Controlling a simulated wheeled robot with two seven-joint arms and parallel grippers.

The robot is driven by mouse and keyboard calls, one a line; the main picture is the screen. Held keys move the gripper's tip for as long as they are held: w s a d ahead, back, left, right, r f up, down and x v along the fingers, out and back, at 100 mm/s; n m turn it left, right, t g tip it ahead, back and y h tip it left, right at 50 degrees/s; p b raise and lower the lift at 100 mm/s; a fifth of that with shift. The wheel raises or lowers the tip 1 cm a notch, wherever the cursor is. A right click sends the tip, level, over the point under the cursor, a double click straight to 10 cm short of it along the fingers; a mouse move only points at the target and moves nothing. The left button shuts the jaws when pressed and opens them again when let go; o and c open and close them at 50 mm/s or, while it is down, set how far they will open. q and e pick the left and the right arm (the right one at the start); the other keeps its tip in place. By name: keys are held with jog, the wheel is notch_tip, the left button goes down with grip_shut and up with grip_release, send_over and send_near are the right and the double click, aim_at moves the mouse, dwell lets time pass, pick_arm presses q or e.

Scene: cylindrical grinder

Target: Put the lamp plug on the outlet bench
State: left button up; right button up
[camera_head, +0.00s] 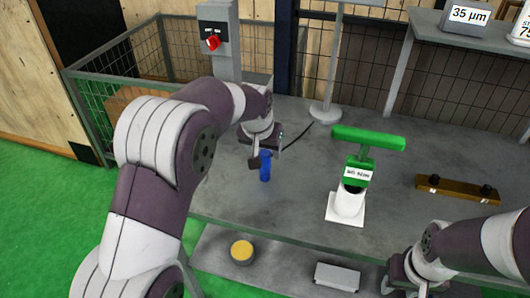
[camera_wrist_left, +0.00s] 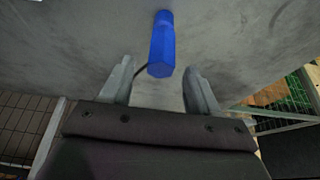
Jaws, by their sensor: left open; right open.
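The blue lamp plug (camera_head: 265,168) stands out at my left gripper (camera_head: 259,156) over the grey bench (camera_head: 300,200). The left wrist view shows the plug (camera_wrist_left: 161,42) just ahead of and between the two open fingers; its lower end reaches the fingertip gap. I cannot tell whether the fingers touch it. A dark cable runs behind the plug, and in the head view it leads to the round base of a grey stand (camera_head: 326,112). My right gripper (camera_head: 402,284) is at the lower right, low by the front shelf, with no object visible in it.
A green T-shaped tool stands in a white holder (camera_head: 346,209) right of centre. A brown bar with two black knobs (camera_head: 457,190) lies further right. A yellow-topped disc (camera_head: 242,251) and a grey block (camera_head: 337,277) are on the lower shelf. A red-switch post (camera_head: 220,45) stands behind my left arm.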

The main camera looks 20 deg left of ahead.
pick_arm(q)
jog(key=v, duration=0.9)
jog(key=s+a+f+g, duration=0.1)
jog(key=s+f, duration=0.6)
jog(key=s, duration=0.4)
jog(key=s+a+f+g, duration=0.1)
jog(key=s+f+g, duration=0.1)
jog(key=s+f, duration=0.5)
jog(key=s, duration=0.4)
jog(key=shift+f, duration=0.2)
